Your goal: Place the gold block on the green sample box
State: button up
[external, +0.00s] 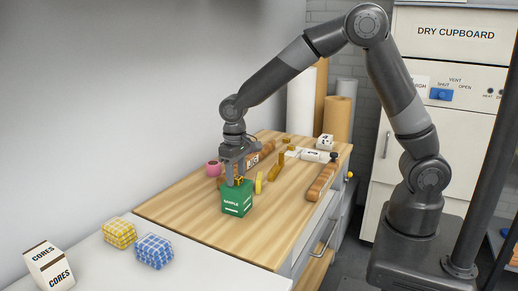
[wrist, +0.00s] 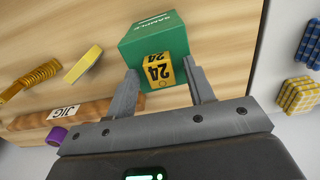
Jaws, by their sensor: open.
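The green sample box (external: 236,203) stands on the wooden worktop; it also shows in the wrist view (wrist: 155,40). The gold block (wrist: 158,72), marked 24, sits between my fingers and appears to rest on top of the box. In the external view only a bit of the gold block (external: 241,181) shows, at the box's top. My gripper (wrist: 163,70) points down over the box with its fingers apart, one on each side of the block. In the external view my gripper (external: 238,181) partly hides the block. Finger contact with the block cannot be told.
A brown roller marked JIG (wrist: 70,115), a yellow bar (wrist: 83,64), a gold ridged piece (wrist: 30,80) and a pink roll (external: 213,168) lie close by. Blue (external: 154,251) and yellow (external: 120,233) checked bundles and a CORES box (external: 50,266) sit on the white surface.

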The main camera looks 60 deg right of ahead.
aim_at(236, 177)
notch_tip(236, 177, up, 12)
jog(key=s+d+r+t, duration=0.2)
jog(key=s+d+r, duration=0.3)
jog(key=s+r, duration=0.15)
jog(key=s+d+t, duration=0.1)
jog(key=s+d, duration=0.4)
jog(key=s, duration=0.5)
jog(key=s+d+t, duration=0.2)
jog(key=s+d, duration=0.3)
jog(key=s, duration=0.6)
jog(key=shift+s+t, duration=0.25)
jog(key=shift+t, duration=0.05)
